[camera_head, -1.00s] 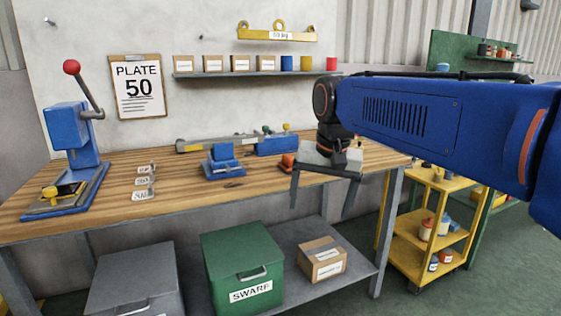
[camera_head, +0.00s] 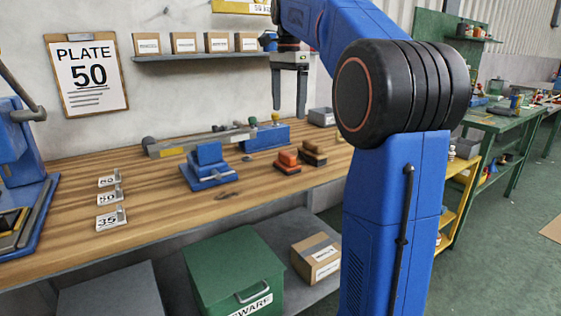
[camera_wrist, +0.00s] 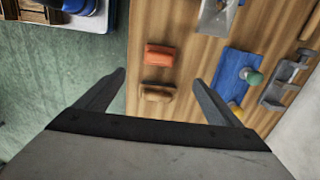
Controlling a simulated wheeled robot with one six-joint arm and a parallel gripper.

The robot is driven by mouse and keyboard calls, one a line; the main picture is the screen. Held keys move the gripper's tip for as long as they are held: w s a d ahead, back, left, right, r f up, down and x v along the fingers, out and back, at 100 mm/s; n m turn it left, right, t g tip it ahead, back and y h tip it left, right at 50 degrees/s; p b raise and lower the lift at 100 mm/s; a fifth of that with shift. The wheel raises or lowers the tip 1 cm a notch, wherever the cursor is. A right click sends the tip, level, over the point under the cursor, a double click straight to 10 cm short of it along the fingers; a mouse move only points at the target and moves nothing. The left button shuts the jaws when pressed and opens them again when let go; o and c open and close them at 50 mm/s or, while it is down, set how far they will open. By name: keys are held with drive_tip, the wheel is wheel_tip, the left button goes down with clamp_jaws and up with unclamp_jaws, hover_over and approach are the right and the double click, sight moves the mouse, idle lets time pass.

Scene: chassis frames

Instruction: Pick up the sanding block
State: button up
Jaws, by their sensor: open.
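An orange block with a dark base (camera_head: 287,161) lies on the workbench. A brown block with a raised top (camera_head: 314,152) lies just right of it. Either could be the sanding block by shape; the orange one looks most like it. In the wrist view the orange block (camera_wrist: 160,55) lies beyond the brown one (camera_wrist: 157,92), with a small gap between them. My gripper (camera_head: 289,112) is open and empty, pointing down above the bench. In the wrist view its fingertips (camera_wrist: 158,80) are wide apart, with the blocks showing between them, clearly below.
The wooden bench (camera_head: 150,215) has clear room at its front. A blue fixture (camera_head: 208,165) stands left of the orange block. A blue block with knobs (camera_head: 265,137) and a grey bin (camera_head: 321,117) stand behind. A wall shelf (camera_head: 195,56) is near the gripper.

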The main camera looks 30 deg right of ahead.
sight(287, 153)
wheel_tip(287, 153, down, 17)
drive_tip(key=shift+a+f, duration=0.1)
drive_tip(key=shift+f, duration=0.05)
idle(0.7)
drive_tip(key=shift+c, duration=0.7)
drive_tip(key=c, duration=1.2)
wheel_tip(287, 153, up, 10)
drive_tip(key=shift+r, duration=0.1)
